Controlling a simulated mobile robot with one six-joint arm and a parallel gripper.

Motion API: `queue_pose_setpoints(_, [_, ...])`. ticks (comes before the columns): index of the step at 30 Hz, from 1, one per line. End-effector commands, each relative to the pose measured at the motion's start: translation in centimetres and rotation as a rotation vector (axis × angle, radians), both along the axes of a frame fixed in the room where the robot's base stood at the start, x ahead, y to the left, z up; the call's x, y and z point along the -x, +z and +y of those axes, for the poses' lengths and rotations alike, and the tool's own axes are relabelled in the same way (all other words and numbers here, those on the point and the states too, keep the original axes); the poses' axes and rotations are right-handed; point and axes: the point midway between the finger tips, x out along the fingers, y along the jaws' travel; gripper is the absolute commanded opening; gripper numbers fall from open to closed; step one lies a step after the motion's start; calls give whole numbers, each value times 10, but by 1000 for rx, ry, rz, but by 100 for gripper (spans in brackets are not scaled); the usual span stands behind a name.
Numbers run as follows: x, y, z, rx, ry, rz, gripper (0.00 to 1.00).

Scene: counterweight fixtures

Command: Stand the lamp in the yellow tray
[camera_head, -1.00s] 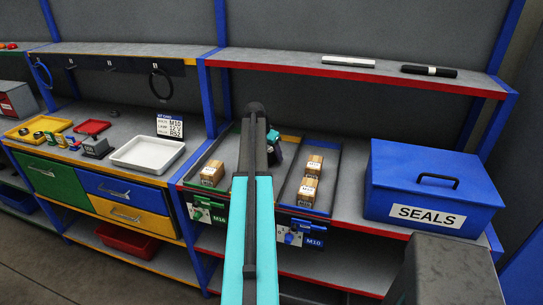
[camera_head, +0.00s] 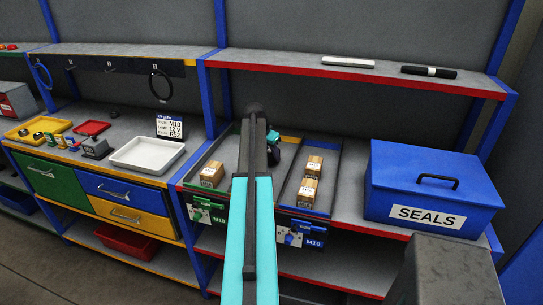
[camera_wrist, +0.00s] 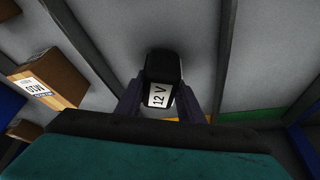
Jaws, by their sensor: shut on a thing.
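The lamp (camera_wrist: 162,70) is a dark piece with a white "12 V" label in the wrist view. My gripper (camera_wrist: 163,104) is shut on it, with one finger on each side. Grey bin floor lies behind it in that view; whether it touches the floor, I cannot tell. In the head view my arm hides most of the gripper and the lamp, over the grey divided bins. The yellow tray (camera_head: 46,122) lies on the left bench, far to the left of my gripper, with small parts in or beside it.
A white tray (camera_head: 148,154), a red tray (camera_head: 92,128) and a kit card (camera_head: 170,127) are on the left bench. A blue upright (camera_head: 208,100) stands between there and the bins. Small boxes (camera_head: 212,174) lie in the bins. A blue SEALS box (camera_head: 430,185) is at right; a shelf hangs above.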

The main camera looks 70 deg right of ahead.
Motion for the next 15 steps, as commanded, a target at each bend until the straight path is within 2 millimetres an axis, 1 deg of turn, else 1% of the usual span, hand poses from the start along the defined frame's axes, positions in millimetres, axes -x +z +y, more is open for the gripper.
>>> queue_pose_setpoints(5, [0, 4, 0, 1, 0, 0, 0])
queue_pose_setpoints(15, [0, 27, -1, 4, 0, -1, 0])
